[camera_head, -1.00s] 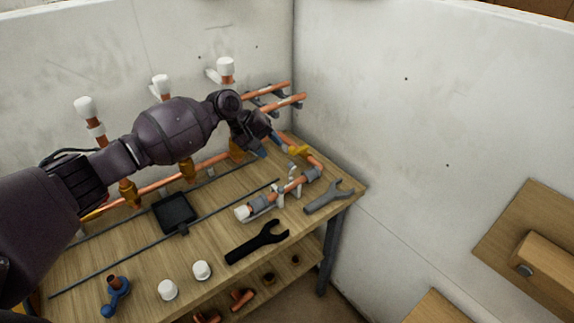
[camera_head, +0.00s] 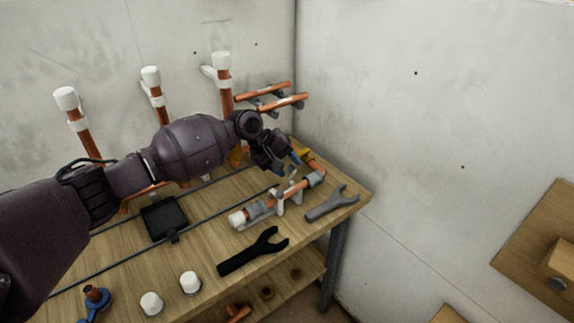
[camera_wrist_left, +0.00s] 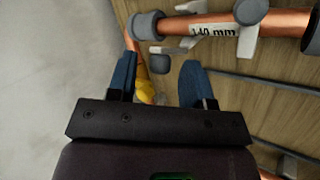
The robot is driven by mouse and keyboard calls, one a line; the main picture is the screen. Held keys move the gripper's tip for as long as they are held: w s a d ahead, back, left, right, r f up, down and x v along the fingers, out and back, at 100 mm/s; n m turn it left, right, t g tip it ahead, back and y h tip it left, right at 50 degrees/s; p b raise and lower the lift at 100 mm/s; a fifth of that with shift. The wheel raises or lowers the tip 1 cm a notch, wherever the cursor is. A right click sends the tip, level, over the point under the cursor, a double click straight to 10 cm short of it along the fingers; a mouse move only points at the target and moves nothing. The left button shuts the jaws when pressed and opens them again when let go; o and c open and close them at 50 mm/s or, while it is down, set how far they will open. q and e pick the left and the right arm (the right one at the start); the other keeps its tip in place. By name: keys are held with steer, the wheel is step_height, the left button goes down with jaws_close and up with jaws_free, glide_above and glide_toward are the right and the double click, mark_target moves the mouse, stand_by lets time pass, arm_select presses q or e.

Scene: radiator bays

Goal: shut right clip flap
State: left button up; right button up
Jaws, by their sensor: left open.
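A copper pipe assembly (camera_head: 288,193) with grey collars lies near the bench's right end, held by white clips (camera_head: 279,207). In the left wrist view the copper pipe (camera_wrist_left: 282,22) carries a "140 mm" label, with white clip parts (camera_wrist_left: 243,48) around it. I cannot clearly tell which part is the right flap or how far it stands open. My left gripper (camera_head: 292,158) is just behind and above the assembly. Its blue fingers (camera_wrist_left: 157,82) are apart and empty, near a grey knob (camera_wrist_left: 159,64). My right gripper is out of view.
White caps (camera_head: 190,282) and a black tray (camera_head: 164,219) are further left. Copper pipes (camera_head: 224,98) stand against the back wall. The side wall (camera_head: 420,170) is close on the right.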

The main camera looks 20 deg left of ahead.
arm_select(q)
jaws_close()
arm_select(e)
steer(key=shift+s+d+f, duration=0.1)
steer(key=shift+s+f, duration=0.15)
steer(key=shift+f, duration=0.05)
